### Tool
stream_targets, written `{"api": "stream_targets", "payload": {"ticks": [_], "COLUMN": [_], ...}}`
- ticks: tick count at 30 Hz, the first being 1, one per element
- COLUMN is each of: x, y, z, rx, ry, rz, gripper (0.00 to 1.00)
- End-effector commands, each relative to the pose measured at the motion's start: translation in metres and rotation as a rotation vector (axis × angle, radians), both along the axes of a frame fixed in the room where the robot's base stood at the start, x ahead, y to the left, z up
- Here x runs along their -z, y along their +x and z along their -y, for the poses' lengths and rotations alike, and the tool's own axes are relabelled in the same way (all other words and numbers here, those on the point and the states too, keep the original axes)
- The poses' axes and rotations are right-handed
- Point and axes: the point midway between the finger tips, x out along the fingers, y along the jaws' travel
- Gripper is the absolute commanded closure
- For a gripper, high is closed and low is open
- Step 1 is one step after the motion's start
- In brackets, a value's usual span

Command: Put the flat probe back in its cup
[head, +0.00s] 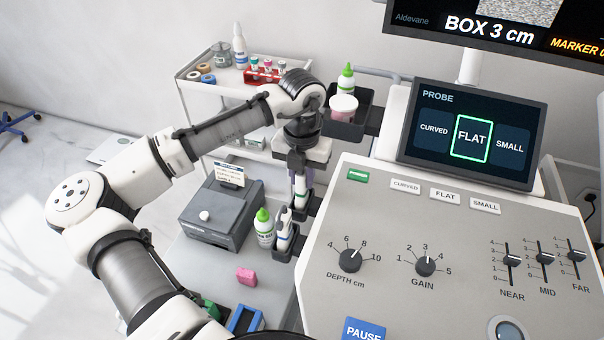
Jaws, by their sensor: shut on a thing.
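My gripper (298,165) points down beside the left side of the ultrasound console (345,225). It is shut on a slim pale probe (300,186), taken to be the flat probe, which hangs upright below the jaws. A dark cup (313,203) on the console's side is right at the probe's lower end. I cannot tell whether the probe's tip is inside the cup or just above it. Nearer, another probe (284,224) stands in a second dark holder (283,254). The screen (472,134) shows FLAT outlined in green.
A green-capped bottle (264,228) stands close left of the nearer holder. A grey box (222,212) with a card and a pink block (246,275) are on the table. A dark bin (350,123) with a bottle and tub is behind my gripper. A white trolley (200,85) stands behind.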

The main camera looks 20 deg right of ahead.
Motion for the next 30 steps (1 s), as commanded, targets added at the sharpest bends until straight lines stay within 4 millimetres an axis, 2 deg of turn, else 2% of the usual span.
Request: {"api": "stream_targets", "payload": {"ticks": [28,29,30], "x": [0.0055,0.0055,0.0056], "y": [0.0001,0.0001,0.0001], "z": [0.0001,0.0001,0.0001], "rx": [0.000,0.000,0.000], "ry": [-0.001,-0.001,-0.001], "rz": [0.001,0.001,0.001], "gripper": [0.96,0.77,0.72]}}
